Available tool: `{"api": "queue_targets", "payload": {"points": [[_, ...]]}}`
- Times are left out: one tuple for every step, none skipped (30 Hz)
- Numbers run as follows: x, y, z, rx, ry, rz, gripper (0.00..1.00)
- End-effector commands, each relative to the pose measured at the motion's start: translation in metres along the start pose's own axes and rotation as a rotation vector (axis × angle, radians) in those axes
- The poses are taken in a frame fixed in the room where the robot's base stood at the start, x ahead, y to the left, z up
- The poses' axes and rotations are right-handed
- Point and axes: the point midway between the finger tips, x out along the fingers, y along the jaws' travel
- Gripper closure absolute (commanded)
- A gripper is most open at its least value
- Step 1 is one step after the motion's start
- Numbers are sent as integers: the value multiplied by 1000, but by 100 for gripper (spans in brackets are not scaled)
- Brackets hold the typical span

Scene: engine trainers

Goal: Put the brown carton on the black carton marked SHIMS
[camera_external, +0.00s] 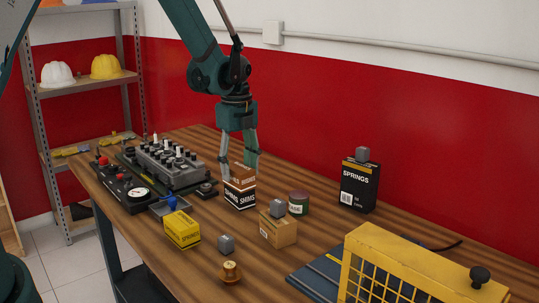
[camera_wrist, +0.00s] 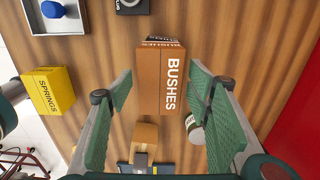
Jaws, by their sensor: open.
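The brown carton (camera_wrist: 160,80), marked BUSHES, lies between my fingers in the wrist view. In the outside view the brown carton (camera_external: 240,173) rests on top of the black carton marked SHIMS (camera_external: 239,197). In the wrist view a dark lettered strip shows at the brown carton's far end. My gripper (camera_external: 238,165) is open and pointing down, with its fingers around the upper carton. In the wrist view my gripper (camera_wrist: 161,92) shows a gap on both sides of the brown carton, so the fingers seem not to touch it.
A smaller brown carton (camera_external: 278,233) with a grey cube on it and a round tin (camera_external: 298,203) stand close on the right. A yellow carton (camera_external: 182,230) is in front left. A black SPRINGS carton (camera_external: 359,187) and yellow cage (camera_external: 410,265) stand farther right.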

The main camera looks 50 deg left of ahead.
Motion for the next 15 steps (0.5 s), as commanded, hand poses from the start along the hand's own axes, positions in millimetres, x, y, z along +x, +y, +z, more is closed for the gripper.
{"api": "queue_targets", "payload": {"points": [[-5,0,0,0,0,0,50],[-8,0,0,0,0,0,50],[-13,0,0,0,0,0,50],[-16,0,0,0,0,0,50],[-20,0,0,0,0,0,50],[-25,0,0,0,0,0,50],[-29,0,0,0,0,0,50],[-33,0,0,0,0,0,50],[-38,0,0,0,0,0,50],[-42,0,0,0,0,0,50],[-46,0,0,0,0,0,50],[-52,0,0,0,0,0,50],[-56,0,0,0,0,0,50],[-60,0,0,0,0,0,50],[-66,0,0,0,0,0,50]]}}
